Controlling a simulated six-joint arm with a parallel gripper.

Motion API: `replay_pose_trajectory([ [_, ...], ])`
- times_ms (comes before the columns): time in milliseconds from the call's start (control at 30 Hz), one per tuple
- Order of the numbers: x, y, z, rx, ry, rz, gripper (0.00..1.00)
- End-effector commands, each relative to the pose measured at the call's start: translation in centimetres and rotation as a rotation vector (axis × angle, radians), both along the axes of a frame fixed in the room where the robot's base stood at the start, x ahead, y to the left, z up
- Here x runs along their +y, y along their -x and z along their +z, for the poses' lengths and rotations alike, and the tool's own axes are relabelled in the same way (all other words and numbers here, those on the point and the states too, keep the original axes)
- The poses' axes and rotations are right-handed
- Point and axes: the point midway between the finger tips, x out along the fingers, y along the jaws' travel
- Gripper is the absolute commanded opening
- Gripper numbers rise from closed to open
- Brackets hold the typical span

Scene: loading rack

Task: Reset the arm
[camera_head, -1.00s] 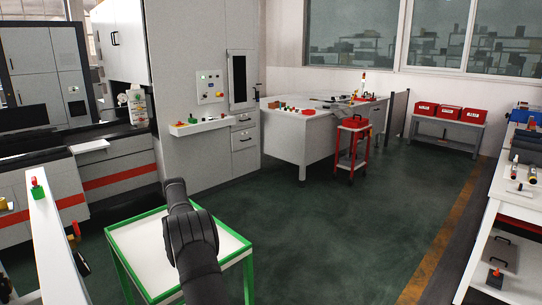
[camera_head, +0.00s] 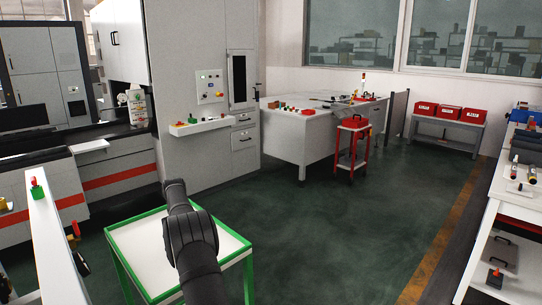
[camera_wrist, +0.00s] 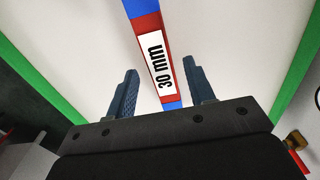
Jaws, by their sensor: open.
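My gripper (camera_wrist: 161,72) shows in the wrist view with its two dark blue-grey fingers apart. It points at a white tabletop with green edges. A narrow red and blue piece (camera_wrist: 172,84) with a white "30 mm" label shows between the fingers, with space on both sides. I cannot tell how far below the fingertips it lies. In the head view my dark arm (camera_head: 190,240) reaches over the white table with a green frame (camera_head: 135,235); the gripper itself and the labelled piece are hidden there.
A large grey machine (camera_head: 200,60) with a control panel stands behind the table. A red trolley (camera_head: 352,148) stands by a grey bench (camera_head: 300,135) farther back. A white bench with shelves (camera_head: 500,240) is at the right. Green floor between is clear.

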Motion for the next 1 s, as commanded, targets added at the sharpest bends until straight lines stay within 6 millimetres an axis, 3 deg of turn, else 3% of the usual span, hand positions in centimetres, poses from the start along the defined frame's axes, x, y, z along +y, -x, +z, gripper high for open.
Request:
replay_pose_trajectory([
  [467,0.0,0.0,9.8,-0.002,-0.001,0.0,0.49],
  [1000,0.0,0.1,-1.1,0.005,0.002,0.0,0.49],
])
